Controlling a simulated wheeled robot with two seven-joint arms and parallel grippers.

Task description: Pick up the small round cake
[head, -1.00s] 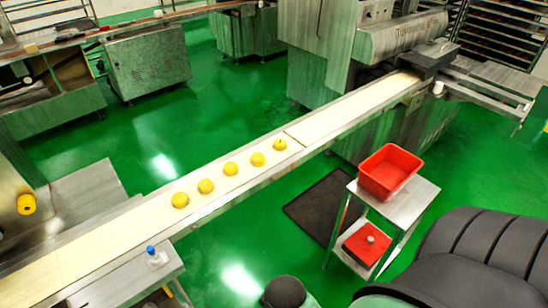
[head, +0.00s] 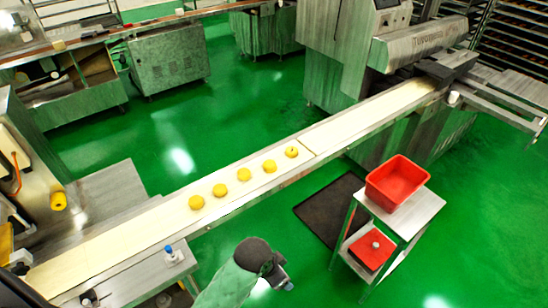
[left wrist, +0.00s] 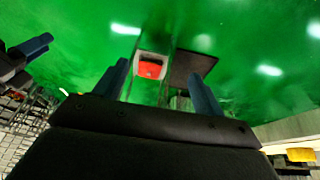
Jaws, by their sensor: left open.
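Several small round yellow cakes lie in a row on the pale conveyor belt in the head view. The nearest cake (head: 196,203) is at the lower left of the row and the farthest cake (head: 291,152) at the upper right. My left gripper (left wrist: 158,70) shows in the left wrist view with its two blue fingers apart and nothing between them. One of my arms rises at the bottom middle of the head view, apart from the cakes. A second dark gripper with a blue finger (left wrist: 38,43) is partly visible at the left wrist view's left edge; its opening is unclear.
The conveyor belt (head: 130,239) runs diagonally to a large machine (head: 420,45). A trolley (head: 420,212) with a red bin (head: 397,180) stands right of the belt, beside a dark floor mat (head: 318,212). Green floor around them is clear.

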